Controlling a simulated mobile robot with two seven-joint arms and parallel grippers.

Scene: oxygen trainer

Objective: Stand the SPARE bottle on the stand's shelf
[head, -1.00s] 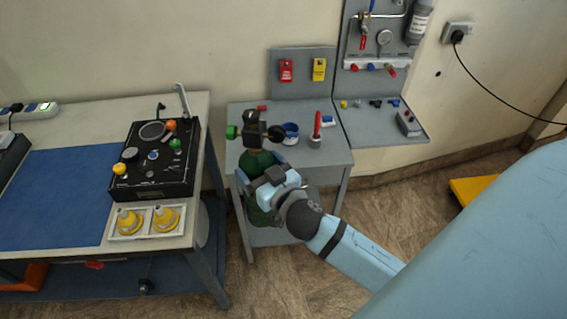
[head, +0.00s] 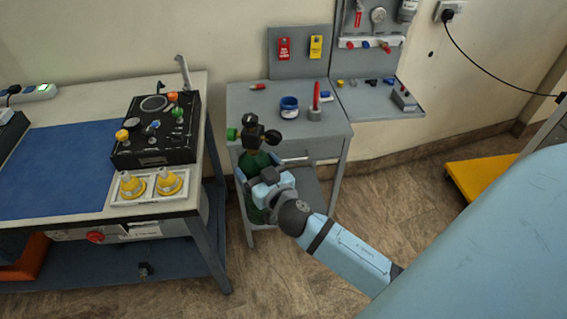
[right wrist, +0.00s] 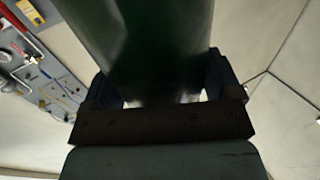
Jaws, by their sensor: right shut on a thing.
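The green bottle (head: 256,162) with a black valve and a green knob is upright at the front left of the grey stand (head: 252,108). My right gripper (head: 256,182) is shut around the bottle's body. The bottle also fills the upper middle of the right wrist view (right wrist: 145,45), between the fingers of the gripper (right wrist: 160,88). The stand's lower shelf (head: 306,187) shows to the right of the bottle. The bottle's foot is partly hidden by the gripper, so I cannot tell whether it touches the shelf. My left gripper is out of view.
The stand's top holds a blue-and-white tub (head: 289,108) and a red stick in a grey holder (head: 315,105). A workbench (head: 190,205) with a black control box (head: 152,150) stands close on the left. A yellow platform (head: 480,180) is at the right. Floor in front is clear.

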